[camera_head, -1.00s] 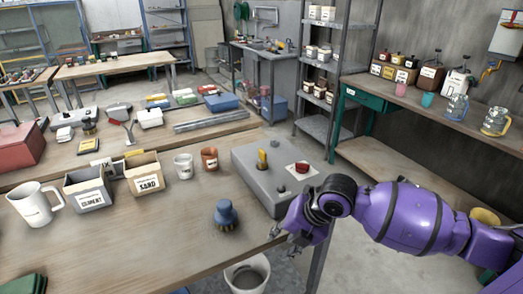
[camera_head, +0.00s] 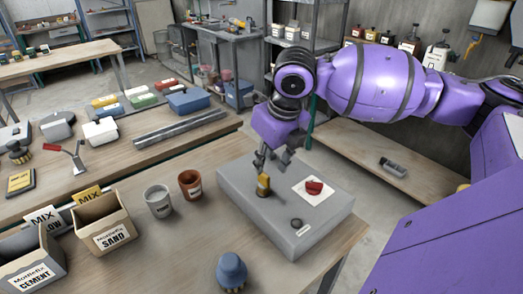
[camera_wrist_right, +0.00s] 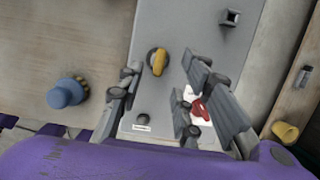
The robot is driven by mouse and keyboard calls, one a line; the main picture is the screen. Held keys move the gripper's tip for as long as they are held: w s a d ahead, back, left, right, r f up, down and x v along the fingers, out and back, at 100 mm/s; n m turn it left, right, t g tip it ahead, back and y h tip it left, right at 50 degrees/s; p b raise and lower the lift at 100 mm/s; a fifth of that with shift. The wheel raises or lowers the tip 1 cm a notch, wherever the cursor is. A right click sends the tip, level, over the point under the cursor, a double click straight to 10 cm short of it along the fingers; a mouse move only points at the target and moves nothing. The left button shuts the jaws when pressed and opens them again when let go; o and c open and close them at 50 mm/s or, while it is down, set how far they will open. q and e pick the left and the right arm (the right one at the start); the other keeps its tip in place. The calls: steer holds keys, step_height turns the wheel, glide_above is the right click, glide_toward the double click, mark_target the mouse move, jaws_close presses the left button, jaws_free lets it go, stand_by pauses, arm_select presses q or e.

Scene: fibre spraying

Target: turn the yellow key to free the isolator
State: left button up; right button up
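The yellow key (camera_head: 263,184) stands upright on top of a grey box (camera_head: 240,204) at the right end of the front table. In the wrist view the yellow key (camera_wrist_right: 158,61) sits on a dark round base, ahead of and between the spread fingers. My right gripper (camera_head: 270,159) points down just above and behind the key in the head view. In the wrist view my right gripper (camera_wrist_right: 163,76) is open, with nothing between its fingers. I cannot tell if a finger touches the key. My left gripper is out of view.
A red switch (camera_head: 313,187) on a white plate and a small black knob (camera_head: 296,223) share the box top. A blue-handled brush (camera_head: 231,270), a brown cup (camera_head: 190,185), a grey cup (camera_head: 158,200) and a sand box (camera_head: 103,222) stand to the left.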

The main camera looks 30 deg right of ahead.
mark_target(264, 174)
steer(key=x, duration=0.3)
steer(key=shift+s, duration=0.25)
steer(key=x, duration=0.2)
steer(key=shift+w+f, duration=0.15)
steer(key=shift+f, duration=0.1)
steer(key=shift+w+f, duration=0.15)
steer(key=shift+f, duration=0.35)
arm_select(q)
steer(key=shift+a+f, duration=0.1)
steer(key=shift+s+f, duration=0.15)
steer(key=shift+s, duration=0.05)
arm_select(e)
jaws_close()
